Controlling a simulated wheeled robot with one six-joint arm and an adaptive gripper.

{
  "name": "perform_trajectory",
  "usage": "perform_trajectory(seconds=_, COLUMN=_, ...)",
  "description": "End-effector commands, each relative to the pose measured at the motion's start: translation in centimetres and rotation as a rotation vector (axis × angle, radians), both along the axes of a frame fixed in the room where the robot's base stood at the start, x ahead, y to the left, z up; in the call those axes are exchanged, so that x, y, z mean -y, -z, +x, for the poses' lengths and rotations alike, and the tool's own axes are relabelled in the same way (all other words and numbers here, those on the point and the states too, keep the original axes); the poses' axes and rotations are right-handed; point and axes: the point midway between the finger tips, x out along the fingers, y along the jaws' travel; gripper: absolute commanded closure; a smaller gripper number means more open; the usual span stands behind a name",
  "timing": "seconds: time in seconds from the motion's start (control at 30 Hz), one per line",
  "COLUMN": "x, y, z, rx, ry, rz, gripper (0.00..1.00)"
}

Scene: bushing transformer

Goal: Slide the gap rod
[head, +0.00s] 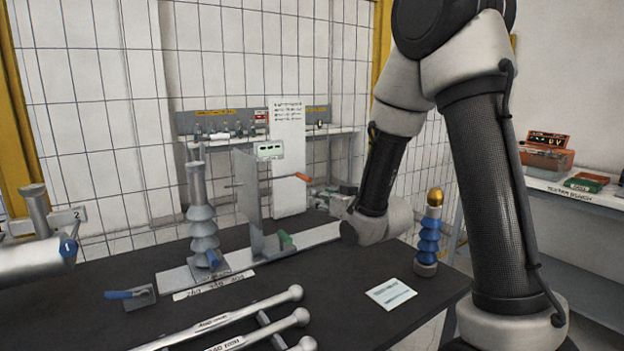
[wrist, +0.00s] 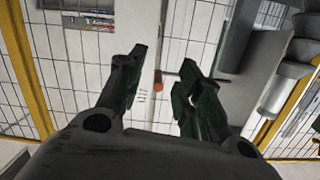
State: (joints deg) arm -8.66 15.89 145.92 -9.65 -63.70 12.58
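A thin rod with an orange end (head: 302,177) sticks out to the right from the upright grey plate stand (head: 248,200) on the table; I take it for the gap rod. In the wrist view its orange end (wrist: 158,86) shows between my fingers, with a dark shaft running right behind the right finger. My gripper (head: 328,200) is to the right of the stand and a little below the orange end in the head picture.
A grey ribbed bushing (head: 202,225) stands left of the plate. A blue insulator with a gold top (head: 430,235) stands at the right. Several labelled rods (head: 235,315) and a white card (head: 391,293) lie in front. A green handle (head: 286,239) is at the stand's foot.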

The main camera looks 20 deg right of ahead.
Motion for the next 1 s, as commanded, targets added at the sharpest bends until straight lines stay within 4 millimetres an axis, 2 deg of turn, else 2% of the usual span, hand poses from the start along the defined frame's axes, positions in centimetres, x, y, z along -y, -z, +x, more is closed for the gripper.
perform_trajectory(seconds=0.03, x=-0.2, y=-1.3, z=0.1, rx=0.05, ry=-0.004, rz=0.025, gripper=0.65)
perform_trajectory(seconds=0.1, x=-0.3, y=-2.7, z=0.2, rx=0.102, ry=-0.008, rz=0.05, gripper=0.65)
perform_trajectory(seconds=0.2, x=-0.5, y=-3.5, z=0.6, rx=0.133, ry=-0.01, rz=0.07, gripper=0.65)
perform_trajectory(seconds=0.63, x=-2.4, y=-3.5, z=6.7, rx=0.131, ry=-0.008, rz=0.074, gripper=0.65)
perform_trajectory(seconds=0.8, x=-2.7, y=-3.5, z=7.6, rx=0.13, ry=-0.008, rz=0.074, gripper=0.65)
perform_trajectory(seconds=1.0, x=-2.7, y=-3.5, z=7.6, rx=0.13, ry=-0.008, rz=0.073, gripper=0.65)
